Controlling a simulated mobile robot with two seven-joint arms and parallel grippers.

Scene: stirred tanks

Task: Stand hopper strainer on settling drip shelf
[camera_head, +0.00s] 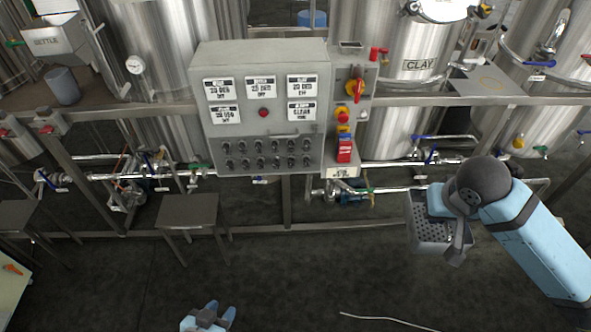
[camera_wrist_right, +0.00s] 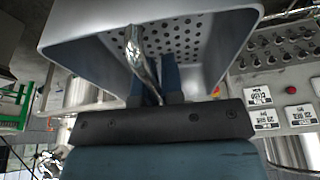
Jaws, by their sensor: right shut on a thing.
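The hopper strainer (camera_head: 437,236) is a grey metal box with a perforated bottom, held in the air at the right of the head view. In the right wrist view the strainer (camera_wrist_right: 205,45) fills the top, its wall and holes close to the jaws. My right gripper (camera_wrist_right: 155,85) is shut on its bent metal handle (camera_wrist_right: 140,55). My left gripper (camera_head: 208,316) is at the bottom of the head view, apart from everything, fingers spread and empty. A plate marked SETTLE (camera_head: 47,41) is at the upper left; I cannot tell which surface is the settling drip shelf.
A grey control box (camera_head: 262,110) with dials stands in the middle, before steel tanks. A CLAY tank (camera_head: 405,65) stands at right. A grey cup (camera_head: 62,86) stands at upper left. A small grey stand (camera_head: 190,211) is at left. Pipes and rails cross behind; the front floor is mostly clear.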

